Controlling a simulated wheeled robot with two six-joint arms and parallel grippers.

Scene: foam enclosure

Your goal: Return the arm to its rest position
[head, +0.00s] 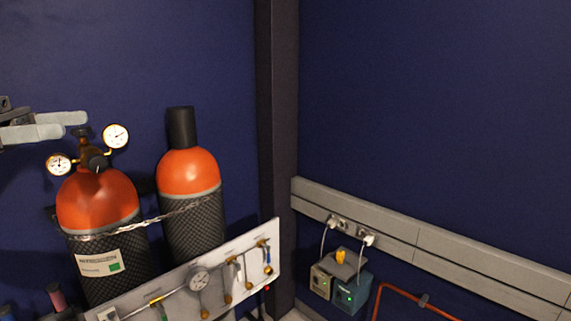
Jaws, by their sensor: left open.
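My left gripper (80,124) comes in at the left edge of the head view. Its two pale fingers are apart with nothing seen between them. It is in front of the blue wall, left of and above the regulator with two round gauges (92,150) on the nearer gas cylinder. I cannot tell the depth gap between them. My right gripper is not in view.
Two orange-topped cylinders (101,200) (189,172) stand chained at the left. A pale panel (180,287) with a gauge and valves is in front. Small boxes (340,282) sit under a grey wall trunking (430,247). A dark post (278,130) marks the corner.

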